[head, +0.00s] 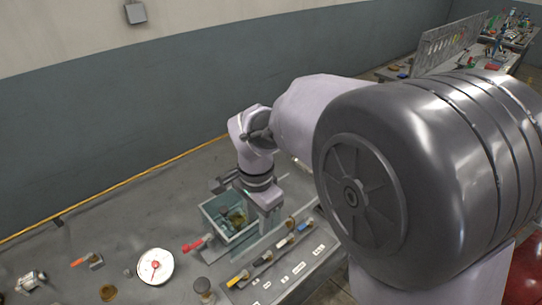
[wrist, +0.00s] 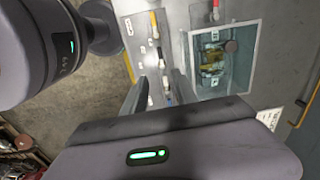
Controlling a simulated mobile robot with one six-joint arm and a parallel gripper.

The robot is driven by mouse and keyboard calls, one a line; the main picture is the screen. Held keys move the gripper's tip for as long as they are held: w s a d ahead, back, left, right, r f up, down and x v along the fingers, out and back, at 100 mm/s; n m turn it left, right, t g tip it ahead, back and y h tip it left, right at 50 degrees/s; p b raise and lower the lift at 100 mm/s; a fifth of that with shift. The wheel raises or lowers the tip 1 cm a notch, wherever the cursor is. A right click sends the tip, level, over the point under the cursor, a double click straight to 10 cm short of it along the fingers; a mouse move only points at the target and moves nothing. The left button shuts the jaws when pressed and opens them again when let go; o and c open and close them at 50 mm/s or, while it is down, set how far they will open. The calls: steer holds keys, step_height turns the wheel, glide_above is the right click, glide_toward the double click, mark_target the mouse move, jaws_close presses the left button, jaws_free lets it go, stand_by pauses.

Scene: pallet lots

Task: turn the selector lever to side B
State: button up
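A lever with a red handle (head: 195,245) sits beside the bin in the head view; its red end (wrist: 215,12) shows at the top of the wrist view. Another lever with an orange-red handle (head: 81,261) is on a small grey block at the far left. I cannot tell which one is the selector, and no side B mark is readable. My gripper (wrist: 160,95) points down between the bin and the row of labelled parts, its two fingers apart with nothing seen between them. In the head view my gripper (head: 267,207) is right of the bin, with its fingertips unclear.
A grey-green bin (head: 208,216) holds several items; its rim (wrist: 255,45) is right of my fingers. A sloped panel (head: 318,262) carries several coloured parts and white labels. A round white gauge (head: 155,266) stands left. A wall (head: 130,115) bounds the back.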

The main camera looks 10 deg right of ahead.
mark_target(258, 261)
steer(key=f+b, duration=0.2)
steer(key=f, duration=0.4)
steer(key=f+b, duration=0.2)
steer(key=f, duration=0.4)
steer(key=f+b, duration=0.2)
steer(key=f, duration=0.4)
steer(key=shift+w+a+f, duration=0.1)
steer(key=shift+a+f, duration=0.1)
steer(key=shift+a, duration=0.05)
jaws_close()
